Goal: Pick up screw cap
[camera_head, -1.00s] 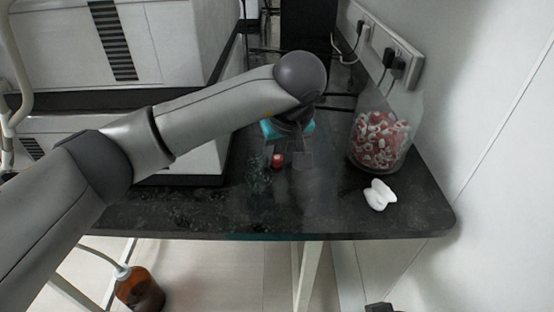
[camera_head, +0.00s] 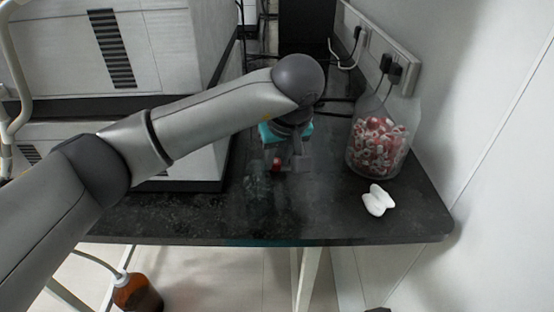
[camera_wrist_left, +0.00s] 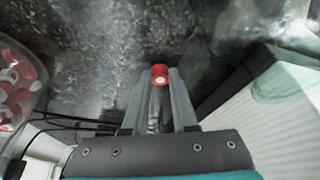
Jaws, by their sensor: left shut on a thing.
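The screw cap is small and red with a pale centre; it shows between the fingertips in the left wrist view (camera_wrist_left: 160,75) and as a red spot in the head view (camera_head: 277,164). My left gripper (camera_head: 288,166) is over the dark bench, its fingers closed on the cap. In the left wrist view my left gripper (camera_wrist_left: 160,84) has one finger on each side of the cap. I cannot tell whether the cap touches the bench. My right gripper is not clearly in view; only a small dark piece shows at the bottom edge of the head view.
A clear jar of red and white caps (camera_head: 378,146) stands on the dark bench (camera_head: 240,215), right of the gripper. A white object (camera_head: 378,200) lies in front of it. A large white machine (camera_head: 160,60) stands at left. The bench front is clear. A brown bottle (camera_head: 138,293) is below.

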